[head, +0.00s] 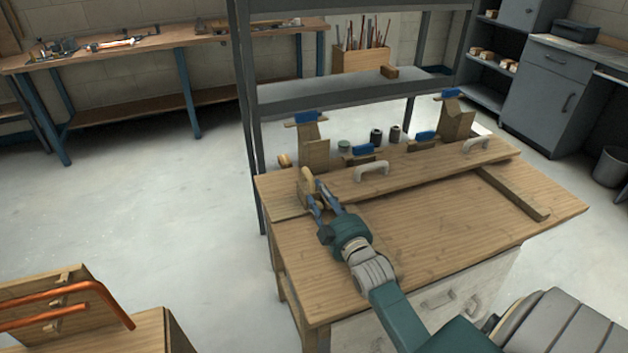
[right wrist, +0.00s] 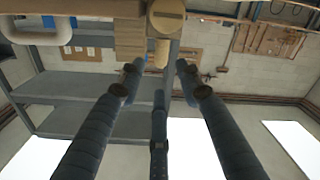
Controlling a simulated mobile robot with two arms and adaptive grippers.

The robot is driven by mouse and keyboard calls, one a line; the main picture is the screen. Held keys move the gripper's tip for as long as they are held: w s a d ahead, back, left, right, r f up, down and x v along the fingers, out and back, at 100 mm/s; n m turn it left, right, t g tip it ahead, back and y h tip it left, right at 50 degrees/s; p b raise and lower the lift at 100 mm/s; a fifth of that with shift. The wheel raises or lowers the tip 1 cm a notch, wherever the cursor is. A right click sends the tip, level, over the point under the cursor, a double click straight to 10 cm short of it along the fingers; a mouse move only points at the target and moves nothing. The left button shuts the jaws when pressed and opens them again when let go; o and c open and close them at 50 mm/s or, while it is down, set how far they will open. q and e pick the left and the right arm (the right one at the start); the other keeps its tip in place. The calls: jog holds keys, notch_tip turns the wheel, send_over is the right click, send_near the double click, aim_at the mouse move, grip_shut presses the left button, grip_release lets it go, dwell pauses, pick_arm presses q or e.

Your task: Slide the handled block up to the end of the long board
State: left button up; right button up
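The long board (head: 425,164) lies across the workbench and carries two pale handles, one near its middle (head: 372,168) and one near its right end (head: 475,143). A small wooden block with a rounded light-wood handle (head: 308,179) stands at the board's left end; I cannot tell whether they touch. In the right wrist view, the block's round top and handle (right wrist: 162,52) show at the upper middle. My right gripper (head: 319,196) is open and empty, its fingers pointing at the handle, which lies just beyond the fingertips (right wrist: 160,68). My left gripper is out of view.
Blue-topped clamps (head: 306,117) and dark cans (head: 376,136) stand along the bench's back edge. A wooden strip (head: 515,193) lies at the right. The bench front (head: 440,225) is clear. A metal frame rises behind. Copper pipes (head: 60,300) sit at lower left.

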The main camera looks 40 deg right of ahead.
aim_at(310, 179)
jog(key=x, duration=0.5)
jog(key=shift+r, duration=0.2)
jog(key=x, duration=0.4)
jog(key=shift+f, duration=0.15)
jog(key=shift+w+d, duration=0.1)
jog(key=shift+w, duration=0.35)
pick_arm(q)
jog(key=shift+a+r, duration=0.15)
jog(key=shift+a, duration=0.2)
pick_arm(e)
grip_shut()
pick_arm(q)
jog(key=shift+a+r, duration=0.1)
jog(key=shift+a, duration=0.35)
